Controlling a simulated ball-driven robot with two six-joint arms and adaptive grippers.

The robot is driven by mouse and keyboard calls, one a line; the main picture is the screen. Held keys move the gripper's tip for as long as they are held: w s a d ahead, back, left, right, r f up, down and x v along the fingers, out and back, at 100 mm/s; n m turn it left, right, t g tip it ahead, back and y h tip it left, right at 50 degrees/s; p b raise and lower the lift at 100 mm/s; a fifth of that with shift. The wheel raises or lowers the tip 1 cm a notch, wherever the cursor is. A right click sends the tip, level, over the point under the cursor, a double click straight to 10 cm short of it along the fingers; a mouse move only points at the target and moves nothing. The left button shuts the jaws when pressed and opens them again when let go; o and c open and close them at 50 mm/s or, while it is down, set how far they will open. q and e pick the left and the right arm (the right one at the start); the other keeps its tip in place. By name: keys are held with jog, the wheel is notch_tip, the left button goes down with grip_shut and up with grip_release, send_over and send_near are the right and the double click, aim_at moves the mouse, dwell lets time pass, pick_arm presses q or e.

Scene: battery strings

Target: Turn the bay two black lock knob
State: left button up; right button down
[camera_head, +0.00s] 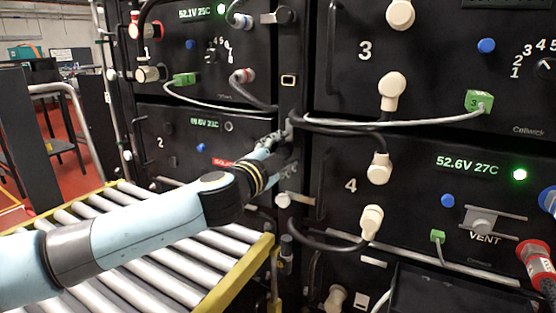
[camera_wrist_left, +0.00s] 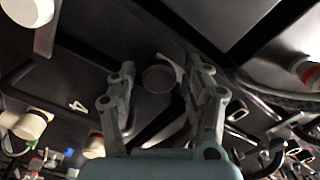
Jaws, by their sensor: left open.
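Bay two (camera_head: 180,150) is the black module marked 2, left of the post, with a 49.6V-like readout and a red label. My left arm crosses in front of its right part. My left gripper (camera_head: 284,138) is at the bay's right edge by the post; in the head view its fingers are dark and hard to make out. In the left wrist view my left gripper (camera_wrist_left: 160,88) is open, with a dark round knob (camera_wrist_left: 158,78) between its fingertips, apparently not clamped. I take this for the black lock knob; in the head view it is hidden. My right gripper is not in view.
Grey and black cables (camera_head: 390,123) run across the post close to my left gripper. Bay four (camera_head: 330,190), with cream plugs (camera_head: 379,168), is to the right. A roller conveyor (camera_head: 150,262) with yellow rails lies under my left arm. A door handle bar (camera_head: 323,185) stands out nearby.

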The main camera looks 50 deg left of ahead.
pick_arm(q)
jog(key=v, duration=1.2)
jog(key=shift+f, duration=0.15)
jog(key=shift+f, duration=0.1)
